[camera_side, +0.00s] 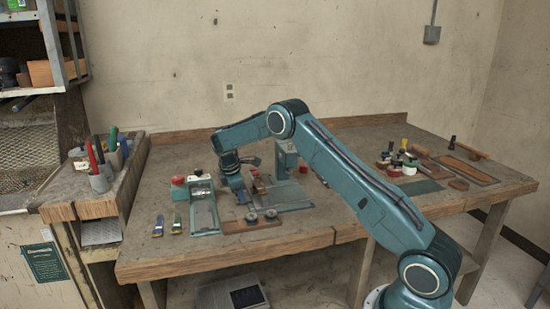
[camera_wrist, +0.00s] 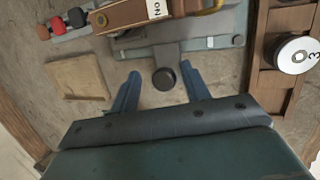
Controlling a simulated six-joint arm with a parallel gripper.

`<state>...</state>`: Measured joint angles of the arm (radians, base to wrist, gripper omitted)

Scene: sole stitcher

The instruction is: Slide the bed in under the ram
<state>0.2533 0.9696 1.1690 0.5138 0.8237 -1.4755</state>
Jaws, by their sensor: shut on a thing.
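The bed (camera_wrist: 215,43) is a grey-teal slide with a short stem ending in a round black knob (camera_wrist: 163,79), in the wrist view. A brown piece with a white "NO" tag (camera_wrist: 138,13) lies over the bed's far side. My gripper (camera_wrist: 162,82) has its two blue fingers on either side of the knob and is shut on it. In the side view my gripper (camera_side: 240,198) points down at the bench, left of the teal stitcher with its ram head (camera_side: 286,156). My gripper and arm partly hide the bed there.
A wooden board with two spools (camera_side: 262,222) lies in front of my gripper. A teal tray (camera_side: 204,210) stands to the left, with red-topped items behind it. Brushes and pots (camera_side: 400,162) crowd the bench's right. Bare bench lies along the front edge.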

